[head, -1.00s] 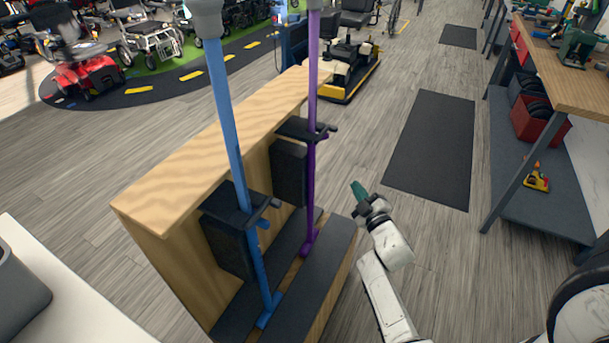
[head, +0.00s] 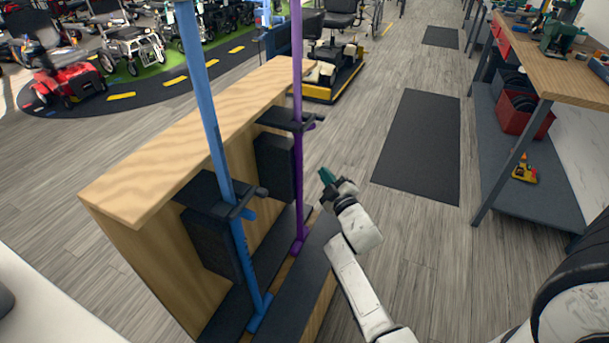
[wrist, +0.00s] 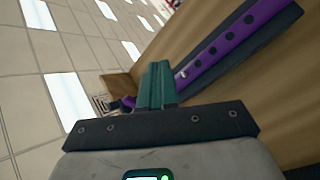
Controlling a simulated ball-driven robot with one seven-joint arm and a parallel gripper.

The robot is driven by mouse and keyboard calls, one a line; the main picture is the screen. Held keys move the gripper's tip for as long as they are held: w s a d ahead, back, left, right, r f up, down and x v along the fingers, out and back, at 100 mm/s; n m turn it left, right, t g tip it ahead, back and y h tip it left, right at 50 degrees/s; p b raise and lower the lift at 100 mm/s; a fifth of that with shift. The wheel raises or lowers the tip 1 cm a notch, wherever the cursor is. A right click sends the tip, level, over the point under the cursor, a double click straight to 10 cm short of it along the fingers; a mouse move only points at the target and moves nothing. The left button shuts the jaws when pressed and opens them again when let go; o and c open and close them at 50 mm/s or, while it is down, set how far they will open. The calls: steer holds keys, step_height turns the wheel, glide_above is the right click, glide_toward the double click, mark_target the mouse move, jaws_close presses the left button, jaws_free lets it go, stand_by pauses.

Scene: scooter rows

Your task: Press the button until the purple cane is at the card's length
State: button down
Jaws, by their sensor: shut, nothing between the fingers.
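The purple cane (head: 298,170) stands upright in a dark clamp on the wooden stand, its top cut off by the head view. In the wrist view its shaft (wrist: 235,40) runs diagonally with a row of dark holes. A small pale spot (wrist: 183,73), perhaps the button, shows on it beside my fingers. My gripper (head: 326,176) is shut and empty, just right of the purple cane. Its teal fingers (wrist: 157,84) hide part of the shaft in the wrist view; I cannot tell whether they touch it. I cannot make out the card.
A blue cane (head: 213,125) stands in a second clamp (head: 215,195), nearer me. The wooden stand (head: 130,193) has a dark base along its foot. A workbench (head: 560,75) is at the right. Open floor and a dark mat (head: 420,145) lie between bench and stand.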

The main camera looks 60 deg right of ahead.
mark_target(304, 166)
steer(key=shift+w+a+b, duration=0.15)
steer(key=shift+w+b, duration=0.75)
steer(key=shift+w, duration=0.35)
stand_by(1.2)
steer(key=shift+w+b, duration=0.4)
steer(key=shift+b, duration=0.05)
steer(key=shift+w+a+b, duration=0.15)
steer(key=shift+w+b, duration=0.45)
steer(key=shift+b, duration=0.05)
stand_by(0.7)
steer(key=shift+w+r, duration=0.2)
stand_by(0.4)
steer(key=shift+s+p, duration=1.05)
